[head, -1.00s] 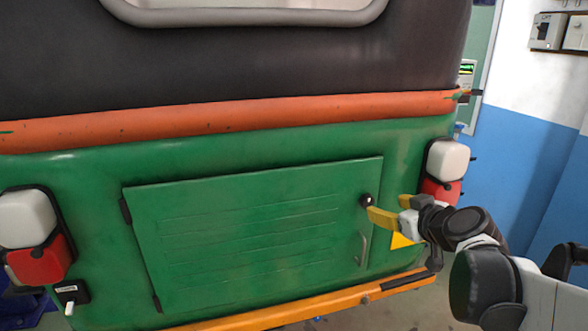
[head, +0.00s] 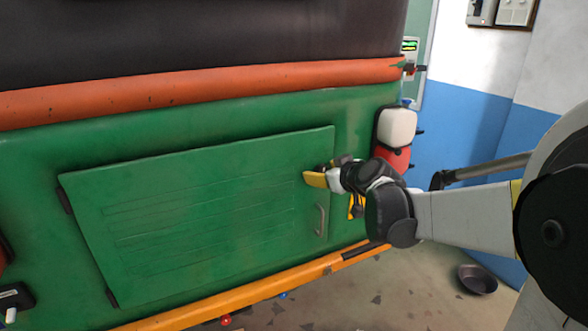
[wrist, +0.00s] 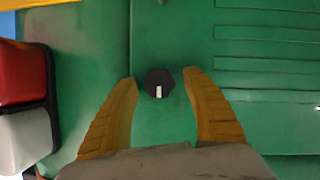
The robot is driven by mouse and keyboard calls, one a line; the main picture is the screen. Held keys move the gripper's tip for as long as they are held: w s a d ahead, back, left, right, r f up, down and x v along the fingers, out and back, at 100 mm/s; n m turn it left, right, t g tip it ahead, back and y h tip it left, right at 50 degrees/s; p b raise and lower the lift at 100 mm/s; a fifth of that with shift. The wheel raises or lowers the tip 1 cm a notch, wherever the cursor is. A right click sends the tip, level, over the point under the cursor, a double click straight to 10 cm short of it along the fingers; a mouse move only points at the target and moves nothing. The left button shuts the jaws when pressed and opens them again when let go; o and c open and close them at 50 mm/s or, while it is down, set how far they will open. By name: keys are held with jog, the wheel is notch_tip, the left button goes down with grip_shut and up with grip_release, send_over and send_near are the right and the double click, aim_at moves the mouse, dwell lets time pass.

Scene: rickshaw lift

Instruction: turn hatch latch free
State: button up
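The hatch latch is a round black knob (wrist: 159,83) with a white mark pointing down in the wrist view. In the head view my gripper (head: 325,172) is at the upper right of the green hatch (head: 200,215) and largely hides the knob. The hatch looks closed. Its grey handle (head: 320,220) is below the gripper.
A red and white tail light (head: 395,135) stands out just right of my gripper. An orange bumper bar (head: 230,290) runs below the hatch. A dark bowl (head: 478,279) lies on the floor at right. Small red and blue items lie under the bumper.

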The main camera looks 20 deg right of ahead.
jog(key=c, duration=1.1)
jog(key=shift+y, duration=0.3)
jog(key=m+y, duration=0.1)
jog(key=m, duration=0.2)
jog(key=shift+d+y+p, duration=0.15)
jog(key=shift+y+p, duration=0.15)
jog(key=shift+p, duration=0.1)
jog(key=m+y, duration=0.2)
jog(key=m, duration=0.1)
jog(key=m+t+y+b, duration=0.1)
jog(key=m+y, duration=0.1)
jog(key=m, duration=0.1)
jog(key=shift+d+f+b, duration=0.1)
jog(key=shift+f+b, duration=0.05)
jog(key=shift+b, duration=0.15)
jog(key=shift+m+t+y+b, duration=0.6)
jog(key=shift+m+y+b, duration=0.2)
jog(key=shift+m, duration=1.1)
